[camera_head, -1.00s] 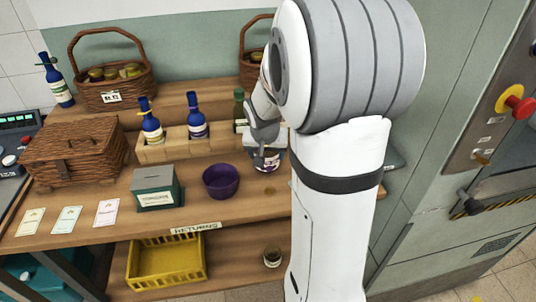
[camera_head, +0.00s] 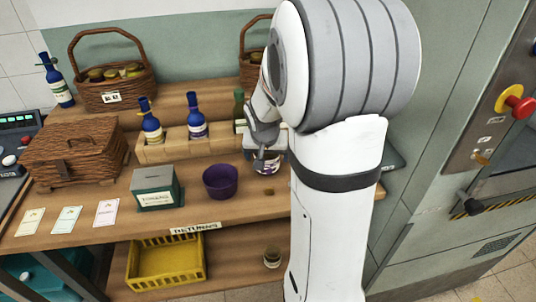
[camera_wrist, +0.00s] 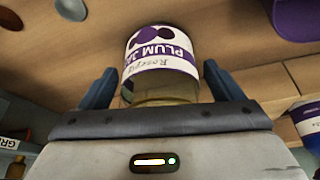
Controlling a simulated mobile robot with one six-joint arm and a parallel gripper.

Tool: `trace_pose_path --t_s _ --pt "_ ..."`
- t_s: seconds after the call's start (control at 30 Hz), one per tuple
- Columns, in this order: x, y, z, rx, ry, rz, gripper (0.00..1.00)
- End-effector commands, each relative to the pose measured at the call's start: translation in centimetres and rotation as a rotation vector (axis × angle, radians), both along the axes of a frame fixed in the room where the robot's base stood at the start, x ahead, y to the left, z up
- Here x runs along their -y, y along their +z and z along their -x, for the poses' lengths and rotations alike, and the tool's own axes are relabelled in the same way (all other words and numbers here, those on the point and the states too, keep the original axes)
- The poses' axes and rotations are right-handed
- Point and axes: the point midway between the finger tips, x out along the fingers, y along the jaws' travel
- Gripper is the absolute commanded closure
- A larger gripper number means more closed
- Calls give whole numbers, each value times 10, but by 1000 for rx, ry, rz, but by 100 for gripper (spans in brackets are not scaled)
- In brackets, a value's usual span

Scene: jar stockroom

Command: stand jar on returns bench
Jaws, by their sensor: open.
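The jar (camera_head: 266,167) has a white and purple plum label and stands on the returns bench (camera_head: 235,208), right of the purple bowl. In the wrist view the jar (camera_wrist: 160,62) is between my two fingers, with its label lettering upside down. My gripper (camera_head: 265,157) is open around the jar, and a gap shows beside it at each finger in the wrist view (camera_wrist: 160,85). My arm hides part of the bench to the right.
A purple bowl (camera_head: 220,181) and a green box (camera_head: 156,189) stand left of the jar. Bottles stand in a wooden rack (camera_head: 175,150) behind. A wicker hamper (camera_head: 75,152) is at left. A yellow crate (camera_head: 165,262) and a small jar (camera_head: 272,258) are on the lower shelf.

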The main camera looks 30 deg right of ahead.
Motion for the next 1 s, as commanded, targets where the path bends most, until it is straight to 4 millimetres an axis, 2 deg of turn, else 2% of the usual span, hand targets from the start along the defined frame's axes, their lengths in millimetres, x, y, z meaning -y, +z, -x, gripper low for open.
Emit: trace_pose_path --t_s 0.5,0.77,0.87,1.0 --pt "-19 92 31 4 -1 1 14" --pt "-31 111 46 -7 24 -2 14" --pt "-56 110 73 -40 115 -9 14" --pt "-101 99 129 -105 306 -27 14"
